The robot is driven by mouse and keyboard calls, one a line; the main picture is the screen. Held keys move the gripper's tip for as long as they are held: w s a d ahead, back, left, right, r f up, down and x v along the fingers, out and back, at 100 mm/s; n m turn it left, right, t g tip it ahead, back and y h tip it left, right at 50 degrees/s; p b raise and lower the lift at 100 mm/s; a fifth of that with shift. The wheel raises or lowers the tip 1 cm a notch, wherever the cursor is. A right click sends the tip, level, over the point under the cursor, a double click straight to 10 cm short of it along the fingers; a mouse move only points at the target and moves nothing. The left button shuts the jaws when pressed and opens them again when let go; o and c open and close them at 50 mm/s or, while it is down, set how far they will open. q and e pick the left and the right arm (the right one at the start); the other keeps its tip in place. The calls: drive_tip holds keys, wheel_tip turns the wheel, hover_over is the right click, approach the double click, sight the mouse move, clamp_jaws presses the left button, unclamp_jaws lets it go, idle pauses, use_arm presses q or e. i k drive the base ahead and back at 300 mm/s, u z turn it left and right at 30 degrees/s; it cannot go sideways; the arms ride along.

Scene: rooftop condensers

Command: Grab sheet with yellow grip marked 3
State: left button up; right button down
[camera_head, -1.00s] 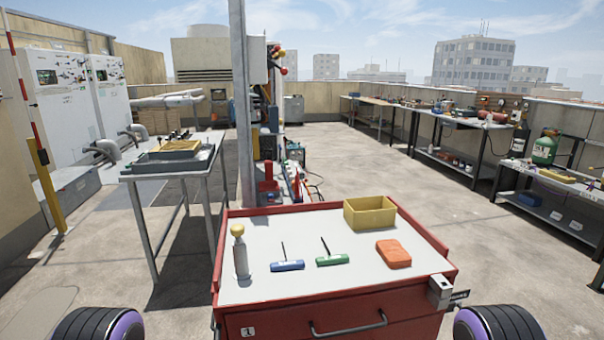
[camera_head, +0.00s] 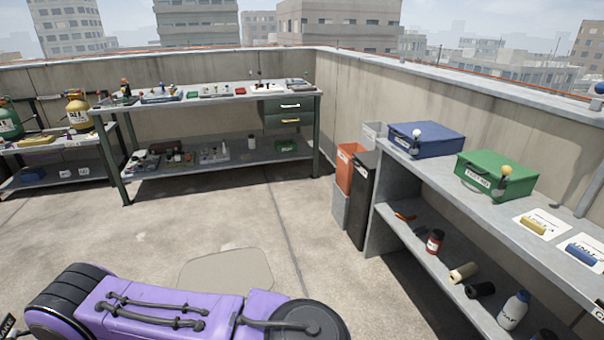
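On the right bench, a white sheet (camera_head: 548,218) lies flat with a yellow grip (camera_head: 533,226) on it. Its printed marking is too small to read, so I cannot tell if it says 3. Beside it, nearer to me, lies a second white sheet (camera_head: 568,244) with a blue grip (camera_head: 583,253). Neither of my grippers is in view.
The right bench (camera_head: 455,185) also holds a blue case (camera_head: 427,139) and a green case (camera_head: 496,176), with bottles and rolls on its lower shelf. Bins (camera_head: 348,165) stand at its far end. Another bench (camera_head: 215,97) lines the back wall. The concrete floor between is clear.

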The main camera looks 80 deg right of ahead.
sight(545, 225)
drive_tip(key=z, duration=4.15)
drive_tip(key=k, duration=0.75)
drive_tip(key=u, duration=0.2)
drive_tip(key=i, duration=0.95)
drive_tip(key=z, duration=0.75)
drive_tip(key=i, duration=0.8)
drive_tip(key=z, duration=0.5)
